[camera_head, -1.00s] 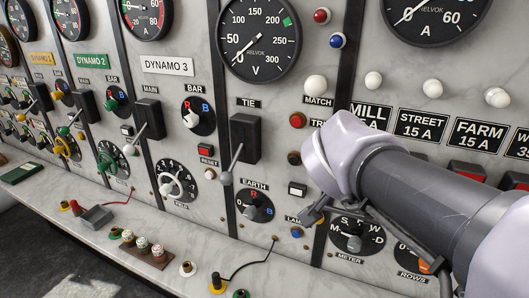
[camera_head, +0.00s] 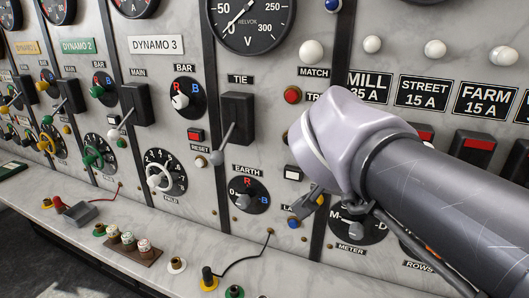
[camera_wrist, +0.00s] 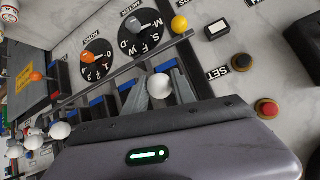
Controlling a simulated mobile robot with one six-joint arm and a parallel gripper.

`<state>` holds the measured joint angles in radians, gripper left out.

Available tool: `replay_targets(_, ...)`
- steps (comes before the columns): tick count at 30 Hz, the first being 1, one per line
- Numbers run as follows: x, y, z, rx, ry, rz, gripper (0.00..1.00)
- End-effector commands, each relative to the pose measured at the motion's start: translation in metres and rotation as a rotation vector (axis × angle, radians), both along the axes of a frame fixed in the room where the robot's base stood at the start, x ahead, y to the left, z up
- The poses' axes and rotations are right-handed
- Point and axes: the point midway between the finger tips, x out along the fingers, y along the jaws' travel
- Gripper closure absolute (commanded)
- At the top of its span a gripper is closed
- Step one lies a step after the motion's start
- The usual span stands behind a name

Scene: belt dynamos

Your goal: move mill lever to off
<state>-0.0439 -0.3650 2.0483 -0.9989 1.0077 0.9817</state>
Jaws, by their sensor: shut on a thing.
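My gripper (camera_wrist: 160,78) is shut on a white ball knob, which sits between its two grey fingers in the wrist view. The knob appears to be the mill lever's knob (camera_wrist: 160,88). In the head view my wrist covers the panel just below the MILL label (camera_head: 368,88), so the mill lever and my fingertips are hidden there. The lever's exact position cannot be told.
The meter dial (camera_head: 356,229) lies just under my wrist. The tie lever (camera_head: 217,157) stands out to the left. More white lever knobs (camera_wrist: 60,130) line up at the left in the wrist view. A red push button (camera_wrist: 267,108) is at the right.

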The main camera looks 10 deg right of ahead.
Motion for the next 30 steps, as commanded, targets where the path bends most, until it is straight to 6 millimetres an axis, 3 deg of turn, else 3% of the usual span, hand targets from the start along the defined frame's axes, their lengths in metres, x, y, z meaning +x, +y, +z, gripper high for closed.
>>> replay_targets(1, -0.001, 0.000, -0.002, 0.002, 0.004, -0.002, 1.00)
replay_targets(2, -0.001, 0.000, -0.002, 0.002, 0.004, -0.002, 0.65)
replay_targets(5, 0.000, 0.000, -0.002, 0.002, 0.004, -0.002, 0.47)
replay_targets(17, -0.006, 0.005, 0.007, -0.001, 0.000, 0.002, 0.47)
replay_targets(30, -0.083, 0.068, 0.092, 0.001, 0.000, 0.009, 0.47)
